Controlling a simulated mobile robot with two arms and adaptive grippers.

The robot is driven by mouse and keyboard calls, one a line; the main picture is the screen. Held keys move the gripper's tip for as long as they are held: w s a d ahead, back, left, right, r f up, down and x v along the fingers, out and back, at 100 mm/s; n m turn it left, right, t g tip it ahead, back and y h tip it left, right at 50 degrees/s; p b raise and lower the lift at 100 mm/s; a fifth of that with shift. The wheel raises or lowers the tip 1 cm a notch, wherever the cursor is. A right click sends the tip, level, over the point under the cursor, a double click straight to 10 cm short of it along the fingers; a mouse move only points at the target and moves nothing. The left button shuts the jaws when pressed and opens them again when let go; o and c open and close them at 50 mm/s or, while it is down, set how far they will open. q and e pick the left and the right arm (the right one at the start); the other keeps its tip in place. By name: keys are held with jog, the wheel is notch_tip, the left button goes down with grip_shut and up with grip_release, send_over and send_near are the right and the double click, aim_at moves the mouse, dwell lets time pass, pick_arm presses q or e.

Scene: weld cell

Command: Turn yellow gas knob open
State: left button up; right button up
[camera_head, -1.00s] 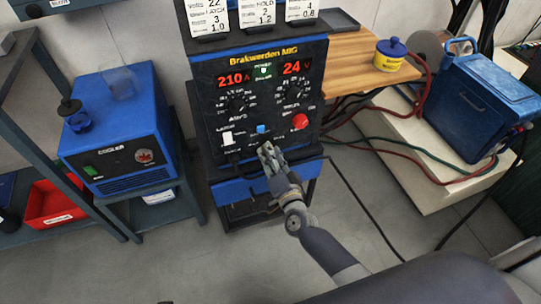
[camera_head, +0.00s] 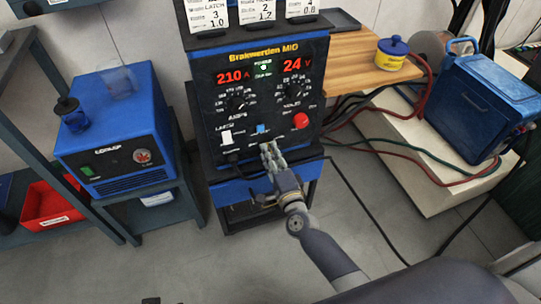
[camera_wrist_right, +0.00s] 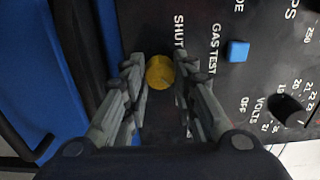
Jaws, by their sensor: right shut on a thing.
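The yellow gas knob (camera_wrist_right: 159,72) shows in the right wrist view on the dark front panel, beside the "SHUT" label. My right gripper (camera_wrist_right: 160,80) has a finger on each side of the knob and is shut on it. In the head view my right gripper (camera_head: 268,150) reaches the lower front of the welding machine (camera_head: 206,110), below the blue gas test switch (camera_head: 261,128). The knob is hidden there behind the fingers. The blue switch (camera_wrist_right: 238,51) also shows in the wrist view. My left gripper is not in view.
A red button (camera_head: 300,121) and a white switch (camera_head: 227,138) sit close to the gripper on the panel. A blue cooler (camera_head: 120,150) stands left. A wooden shelf (camera_head: 355,65) and a blue case (camera_head: 485,105) with hoses are right. The floor in front is clear.

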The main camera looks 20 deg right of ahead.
dwell(0.3)
jog(key=o, duration=1.1)
jog(key=shift+s, duration=0.15)
jog(key=s, duration=1.1)
jog(key=shift+s+d, duration=0.25)
jog(key=shift+s, duration=0.15)
